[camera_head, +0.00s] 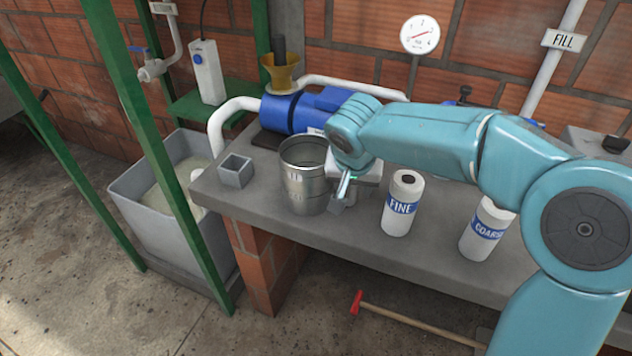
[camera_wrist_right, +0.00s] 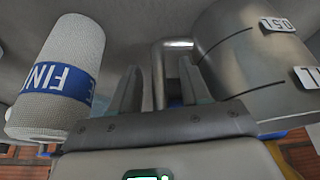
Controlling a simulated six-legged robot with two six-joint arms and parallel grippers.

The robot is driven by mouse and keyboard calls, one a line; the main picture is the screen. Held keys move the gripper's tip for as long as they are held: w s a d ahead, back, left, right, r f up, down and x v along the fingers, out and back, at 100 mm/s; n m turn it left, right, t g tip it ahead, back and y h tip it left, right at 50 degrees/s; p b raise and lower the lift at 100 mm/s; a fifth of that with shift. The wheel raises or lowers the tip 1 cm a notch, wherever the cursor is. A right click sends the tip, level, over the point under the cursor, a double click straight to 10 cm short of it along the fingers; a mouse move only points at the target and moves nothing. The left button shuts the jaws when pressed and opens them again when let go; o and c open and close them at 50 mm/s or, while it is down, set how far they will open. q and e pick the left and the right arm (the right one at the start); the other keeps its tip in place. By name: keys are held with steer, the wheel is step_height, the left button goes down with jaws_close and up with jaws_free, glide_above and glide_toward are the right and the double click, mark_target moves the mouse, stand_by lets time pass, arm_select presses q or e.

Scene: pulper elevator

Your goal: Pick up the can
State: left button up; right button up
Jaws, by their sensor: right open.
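The can (camera_head: 303,182) is an open-topped metal vessel with dark measuring marks. It stands upright on the grey counter (camera_head: 290,228), and it fills the right of the right wrist view (camera_wrist_right: 250,55). My right gripper (camera_head: 344,190) is beside the can's right side in the head view. In the wrist view its two fingers (camera_wrist_right: 162,88) are apart, with the can's bent metal handle (camera_wrist_right: 158,70) showing between them. I cannot tell whether a finger touches the handle. My left gripper is not in view.
A white FINE bottle (camera_head: 403,205) stands close to the right of my gripper, with a COARSE bottle (camera_head: 486,230) further right. A small grey square cup (camera_head: 236,171) is left of the can. A blue motor (camera_head: 300,112) is behind it. Green posts (camera_head: 160,150) stand at left.

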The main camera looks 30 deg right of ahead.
steer(key=shift+d+f, duration=0.1)
steer(key=shift+f, duration=0.1)
steer(key=c, duration=0.8)
steer(key=shift+r, duration=0.1)
jaws_close()
steer(key=shift+w, duration=0.1)
